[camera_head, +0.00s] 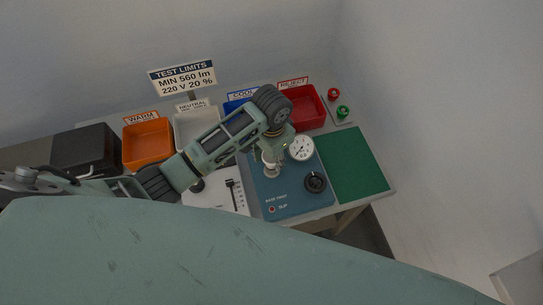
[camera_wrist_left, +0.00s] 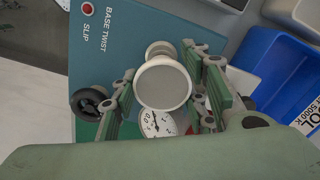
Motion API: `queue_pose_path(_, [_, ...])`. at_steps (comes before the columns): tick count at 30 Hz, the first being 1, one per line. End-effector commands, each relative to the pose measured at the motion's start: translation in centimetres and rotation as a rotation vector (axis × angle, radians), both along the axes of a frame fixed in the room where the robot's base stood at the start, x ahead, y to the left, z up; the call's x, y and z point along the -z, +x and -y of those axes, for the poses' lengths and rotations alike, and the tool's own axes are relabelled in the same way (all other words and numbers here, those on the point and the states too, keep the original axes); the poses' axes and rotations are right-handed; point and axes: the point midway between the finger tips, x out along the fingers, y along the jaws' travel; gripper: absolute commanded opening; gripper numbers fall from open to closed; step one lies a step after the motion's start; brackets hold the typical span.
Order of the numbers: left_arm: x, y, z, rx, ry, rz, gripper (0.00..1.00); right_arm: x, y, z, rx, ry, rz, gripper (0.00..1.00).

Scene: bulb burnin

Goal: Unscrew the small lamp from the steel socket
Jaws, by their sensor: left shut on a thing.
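The small lamp (camera_wrist_left: 163,86) shows in the left wrist view as a round pale disc with a light rim, seen face on. My left gripper (camera_wrist_left: 165,95) has its green fingers on both sides of it and is shut on it. A pale round part (camera_wrist_left: 159,49), perhaps the steel socket, shows just beyond the lamp. In the head view my left gripper (camera_head: 268,154) points down over the blue test panel (camera_head: 290,205), and its fingers largely hide the lamp. I cannot tell whether the lamp is still seated. My right gripper is not in view.
On the panel are a white dial (camera_head: 301,148) and a black knob (camera_head: 315,182). Behind stand orange (camera_head: 147,142), white, blue and red (camera_head: 308,108) bins. A green mat (camera_head: 352,165) lies clear at right. A black box (camera_head: 86,150) stands at left.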

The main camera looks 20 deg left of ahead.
Motion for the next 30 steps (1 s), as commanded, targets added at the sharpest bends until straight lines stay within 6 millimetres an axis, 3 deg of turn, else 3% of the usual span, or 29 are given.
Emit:
queue_pose_path(21, [-0.29,0.52,0.08,-1.333,-0.004,0.008,0.14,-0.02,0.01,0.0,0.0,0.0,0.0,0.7])
queue_pose_path(30, [-0.3,0.6,-0.11,-1.435,0.0,0.014,0.14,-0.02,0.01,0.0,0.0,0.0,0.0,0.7])
